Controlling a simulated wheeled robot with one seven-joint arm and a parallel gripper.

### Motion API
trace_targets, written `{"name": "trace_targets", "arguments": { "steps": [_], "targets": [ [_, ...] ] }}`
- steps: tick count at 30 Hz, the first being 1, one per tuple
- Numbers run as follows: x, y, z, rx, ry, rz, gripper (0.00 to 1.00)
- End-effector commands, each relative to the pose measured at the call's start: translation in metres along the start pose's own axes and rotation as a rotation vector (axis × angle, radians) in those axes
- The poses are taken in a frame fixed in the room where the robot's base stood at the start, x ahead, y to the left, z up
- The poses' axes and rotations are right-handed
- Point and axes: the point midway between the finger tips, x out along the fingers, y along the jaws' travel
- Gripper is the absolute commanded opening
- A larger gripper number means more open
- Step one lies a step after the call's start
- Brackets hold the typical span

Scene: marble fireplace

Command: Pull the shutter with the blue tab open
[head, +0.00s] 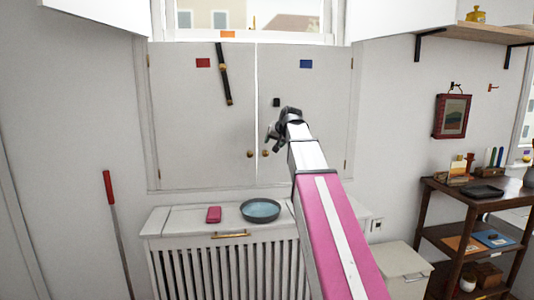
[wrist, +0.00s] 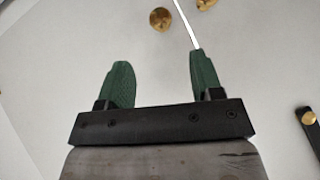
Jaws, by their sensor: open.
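The shutter with the blue tab (head: 305,110) is the right one of a pale grey pair and looks closed. Its blue tab (head: 306,64) is near the top, and its round brass knob (head: 265,153) is low by the middle seam. My gripper (head: 274,132) is in front of this shutter, above the knob in the head view. In the wrist view my gripper (wrist: 158,62) has its green fingers apart with nothing between them. This knob (wrist: 160,19) shows beyond the fingertips, left of the bright seam, apart from them.
The left shutter has a red tab (head: 203,63), its own knob (head: 250,154) and a hanging black bar (head: 223,75) with brass fittings. A small black piece (head: 276,102) is on the right shutter.

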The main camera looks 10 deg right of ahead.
Motion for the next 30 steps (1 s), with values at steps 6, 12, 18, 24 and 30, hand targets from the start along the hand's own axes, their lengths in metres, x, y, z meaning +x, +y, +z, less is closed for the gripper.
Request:
{"name": "trace_targets", "arguments": {
  "steps": [6,12,18,24,30],
  "targets": [
    [0.017,-0.001,-0.003,0.000,0.002,-0.002,0.60],
    [0.053,-0.001,-0.003,0.000,0.000,-0.001,0.60],
    [0.085,-0.001,-0.003,0.000,0.001,-0.002,0.60],
    [0.103,-0.001,-0.002,0.000,0.002,-0.001,0.60],
    [0.107,-0.001,-0.002,0.000,0.002,-0.001,0.60]
  ]
}}
